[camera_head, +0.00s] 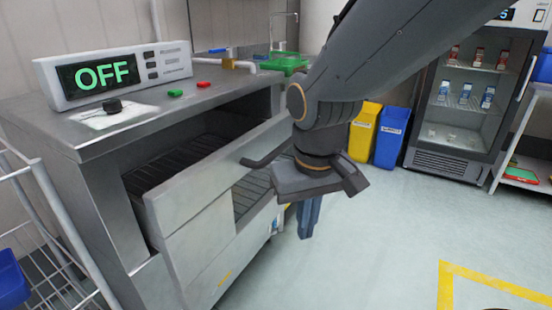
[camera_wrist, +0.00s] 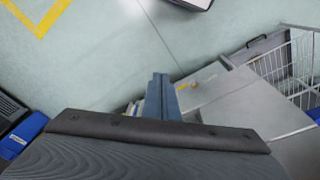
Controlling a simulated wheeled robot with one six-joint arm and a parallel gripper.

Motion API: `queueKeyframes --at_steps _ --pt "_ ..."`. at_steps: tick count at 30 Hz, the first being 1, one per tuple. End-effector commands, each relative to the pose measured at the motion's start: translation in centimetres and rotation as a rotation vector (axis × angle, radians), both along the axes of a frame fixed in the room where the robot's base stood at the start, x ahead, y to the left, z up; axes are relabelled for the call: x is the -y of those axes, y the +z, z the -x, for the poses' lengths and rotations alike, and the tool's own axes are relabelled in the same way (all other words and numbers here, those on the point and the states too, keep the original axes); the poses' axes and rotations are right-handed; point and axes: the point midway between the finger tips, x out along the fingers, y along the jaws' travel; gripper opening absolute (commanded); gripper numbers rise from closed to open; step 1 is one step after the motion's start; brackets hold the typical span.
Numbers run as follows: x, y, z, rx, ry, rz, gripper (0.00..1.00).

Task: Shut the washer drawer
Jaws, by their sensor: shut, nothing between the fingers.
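The washer (camera_head: 95,140) is a grey steel cabinet on the left in the head view. Its drawer (camera_head: 190,190) is pulled out, with a grey front panel and a dark ribbed inside. A dark bar handle (camera_head: 266,160) sticks out from the top of the drawer front. My gripper (camera_head: 309,222) points down just right of the drawer front, with shut blue-grey fingers and nothing held. In the wrist view my gripper (camera_wrist: 162,92) shows its fingers together, with the grey front panel (camera_wrist: 235,100) beyond. I cannot tell whether the fingers touch the panel.
A wire rack (camera_head: 45,215) is at the left. Yellow (camera_head: 364,130) and blue bins (camera_head: 391,137) and a glass-door fridge (camera_head: 465,95) stand behind.

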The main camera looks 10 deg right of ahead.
Motion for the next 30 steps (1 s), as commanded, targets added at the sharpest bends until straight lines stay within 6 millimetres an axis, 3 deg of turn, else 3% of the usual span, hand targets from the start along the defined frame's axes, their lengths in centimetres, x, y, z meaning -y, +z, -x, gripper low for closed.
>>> queueKeyframes --at_steps 3,9,15,18,22,26,30 --pt "3.3 1.2 -6.8 0.14 -0.132 0.027 0.0" --pt "8.5 2.4 -18.2 0.388 -0.296 -0.03 0.0" --pt "12.2 2.2 -25.9 0.549 -0.394 -0.223 0.0" --pt "13.5 1.5 -28.2 0.583 -0.432 -0.363 0.0" --pt "14.9 0.4 -29.2 0.573 -0.482 -0.582 0.0" --pt "15.8 -0.8 -28.2 0.502 -0.535 -0.821 0.0" --pt "16.3 -1.6 -25.5 0.382 -0.587 -1.055 0.0"
